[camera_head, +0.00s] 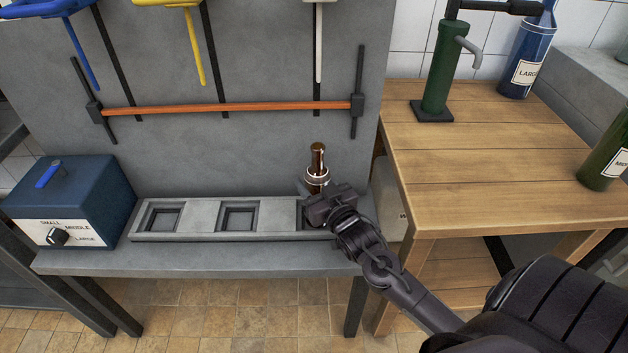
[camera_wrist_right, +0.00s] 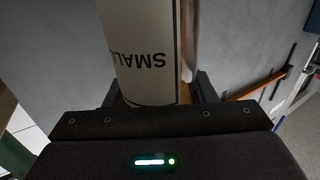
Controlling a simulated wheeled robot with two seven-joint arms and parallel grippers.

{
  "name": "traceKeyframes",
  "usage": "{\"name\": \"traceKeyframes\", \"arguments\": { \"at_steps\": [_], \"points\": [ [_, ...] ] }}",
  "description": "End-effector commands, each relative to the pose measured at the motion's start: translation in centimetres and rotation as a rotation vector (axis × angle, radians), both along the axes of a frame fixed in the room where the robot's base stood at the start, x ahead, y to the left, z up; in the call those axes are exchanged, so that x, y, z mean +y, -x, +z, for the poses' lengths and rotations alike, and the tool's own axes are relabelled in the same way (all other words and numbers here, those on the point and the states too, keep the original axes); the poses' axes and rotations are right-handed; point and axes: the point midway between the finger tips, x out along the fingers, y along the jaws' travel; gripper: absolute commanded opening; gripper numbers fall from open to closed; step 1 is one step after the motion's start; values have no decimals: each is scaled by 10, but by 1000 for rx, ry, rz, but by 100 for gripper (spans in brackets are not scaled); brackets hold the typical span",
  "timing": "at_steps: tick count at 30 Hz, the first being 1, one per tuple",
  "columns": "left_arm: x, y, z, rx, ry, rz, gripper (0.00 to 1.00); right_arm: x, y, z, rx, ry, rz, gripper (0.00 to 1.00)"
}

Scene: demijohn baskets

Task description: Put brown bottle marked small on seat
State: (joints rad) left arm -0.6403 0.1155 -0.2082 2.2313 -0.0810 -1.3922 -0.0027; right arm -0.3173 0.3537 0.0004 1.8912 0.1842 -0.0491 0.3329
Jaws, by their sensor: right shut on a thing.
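The brown bottle (camera_head: 317,160) stands upright at the right end of the grey seat block, with its neck showing above my right gripper (camera_head: 325,203). Its white label reading SMALL fills the upper middle of the right wrist view (camera_wrist_right: 148,55), between the fingers. My right gripper is shut on the bottle. The grey seat block (camera_head: 200,223) has square recesses; the left and middle ones are empty. The right one is mostly hidden by the gripper, and I cannot tell whether the bottle's base is in it. My left gripper is not in view.
A blue box (camera_head: 75,195) with a size dial stands left of the seats. An orange bar (camera_head: 230,107) crosses the panel behind. The wooden table (camera_head: 500,150) at right holds a green pump (camera_head: 440,70), a blue bottle (camera_head: 527,55) and a green bottle (camera_head: 607,155).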

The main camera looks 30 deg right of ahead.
Motion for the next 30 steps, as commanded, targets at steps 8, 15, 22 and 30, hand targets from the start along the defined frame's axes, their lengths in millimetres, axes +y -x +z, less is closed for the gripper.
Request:
{"name": "traceKeyframes", "arguments": {
  "at_steps": [8, 15, 22, 30],
  "points": [
    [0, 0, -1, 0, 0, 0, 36, 0, 0, 0, -3, 0, 0, 18],
    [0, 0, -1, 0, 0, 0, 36, 0, 0, 0, -3, 0, 0, 58],
    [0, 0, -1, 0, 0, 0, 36, 0, 0, -1, -1, 0, 0, 76],
    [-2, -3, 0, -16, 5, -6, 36, 0, 0, -2, 2, 0, 0, 76]
  ]
}}
